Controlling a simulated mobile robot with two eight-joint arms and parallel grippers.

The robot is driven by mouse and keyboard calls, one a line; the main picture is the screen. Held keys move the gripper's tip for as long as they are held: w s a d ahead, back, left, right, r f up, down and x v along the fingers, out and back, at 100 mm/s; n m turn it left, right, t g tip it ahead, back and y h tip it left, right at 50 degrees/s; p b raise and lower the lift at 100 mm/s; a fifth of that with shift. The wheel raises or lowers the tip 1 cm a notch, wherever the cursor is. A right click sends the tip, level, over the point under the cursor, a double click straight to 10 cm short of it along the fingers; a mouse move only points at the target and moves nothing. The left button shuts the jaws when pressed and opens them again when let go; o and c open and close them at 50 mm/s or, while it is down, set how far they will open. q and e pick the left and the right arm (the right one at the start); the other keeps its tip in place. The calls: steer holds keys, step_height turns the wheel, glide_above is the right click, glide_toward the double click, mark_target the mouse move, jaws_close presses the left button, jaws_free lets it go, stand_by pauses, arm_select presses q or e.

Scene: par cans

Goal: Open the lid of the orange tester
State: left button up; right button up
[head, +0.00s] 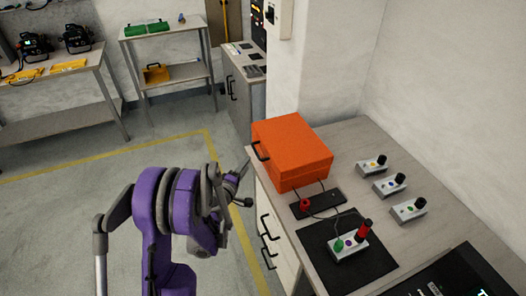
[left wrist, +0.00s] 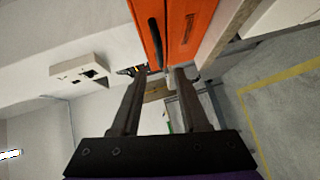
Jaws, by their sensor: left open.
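The orange tester (head: 292,140) is a closed orange case on the grey worktop, with a dark handle (head: 260,151) on its left side. In the left wrist view the orange case (left wrist: 204,14) fills the top middle, with a dark handle (left wrist: 156,40) and a dark slot on it. My left gripper (head: 246,184) is left of the case, off the counter's edge. In the left wrist view its two fingers (left wrist: 161,72) are apart with nothing held between them, and the handle shows just beyond the fingertips. Contact cannot be told. My right gripper is in neither view.
Beside the case are a black strip with a red knob (head: 305,204) and cables, a black mat (head: 372,262) with a small tester, and three small boxes with black knobs (head: 390,184). Drawers with dark handles (head: 268,235) face my arm. The floor at left is clear.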

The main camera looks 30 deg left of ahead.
mark_target(256, 151)
arm_select(q)
steer(key=w, duration=0.3)
steer(key=w+f, duration=0.1)
steer(key=w, duration=0.2)
steer(key=w+p, duration=0.1)
steer(key=w, duration=0.2)
steer(key=shift+w+a+f, duration=0.2)
steer(key=shift+w+a, duration=0.15)
steer(key=shift+a, duration=0.05)
jaws_close()
stand_by(0.9)
